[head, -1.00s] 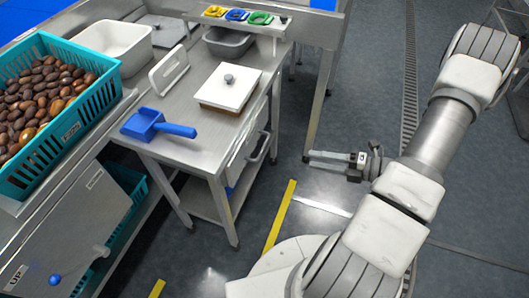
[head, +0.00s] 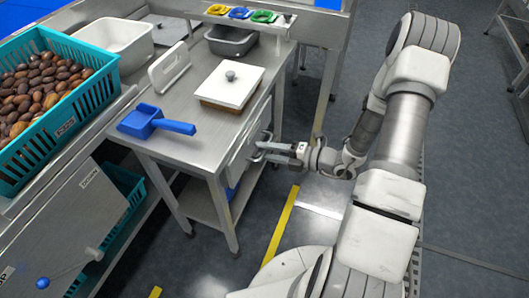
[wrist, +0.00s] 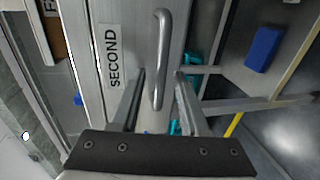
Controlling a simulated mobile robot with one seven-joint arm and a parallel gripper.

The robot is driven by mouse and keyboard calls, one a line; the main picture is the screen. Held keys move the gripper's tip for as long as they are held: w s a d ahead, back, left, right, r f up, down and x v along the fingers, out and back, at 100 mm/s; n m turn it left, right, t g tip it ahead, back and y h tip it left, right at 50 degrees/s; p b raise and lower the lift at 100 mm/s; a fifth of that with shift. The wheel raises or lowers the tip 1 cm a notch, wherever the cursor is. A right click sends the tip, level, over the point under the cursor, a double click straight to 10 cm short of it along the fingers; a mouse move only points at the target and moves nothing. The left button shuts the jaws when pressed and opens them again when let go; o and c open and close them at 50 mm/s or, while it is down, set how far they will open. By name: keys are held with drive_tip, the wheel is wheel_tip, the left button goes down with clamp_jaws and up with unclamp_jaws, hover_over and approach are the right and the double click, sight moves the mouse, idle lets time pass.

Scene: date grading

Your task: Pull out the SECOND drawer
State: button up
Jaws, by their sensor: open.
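The drawer labelled SECOND (wrist: 114,62) shows its metal front in the wrist view, with a bar handle (wrist: 162,40) beside the label. The drawer front (head: 240,160) also shows in the head view under the steel table's top, and looks closed. My gripper (wrist: 159,80) is open, with one finger on each side of the handle's near end in the wrist view. I cannot tell whether either finger touches the handle. In the head view my gripper (head: 262,150) is at the drawer front, its fingertips by the handle.
The steel table (head: 185,100) bears a blue scoop (head: 152,122), a white-lidded box (head: 232,84) and a white upright board (head: 169,68). A teal crate of dates (head: 88,92) stands at left. Floor with a yellow stripe (head: 281,222) is clear in front of the drawer.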

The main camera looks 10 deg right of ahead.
drive_tip(key=shift+w+a, duration=0.1)
drive_tip(key=shift+a, duration=0.05)
drive_tip(key=shift+c, duration=0.3)
clamp_jaws()
idle(1.1)
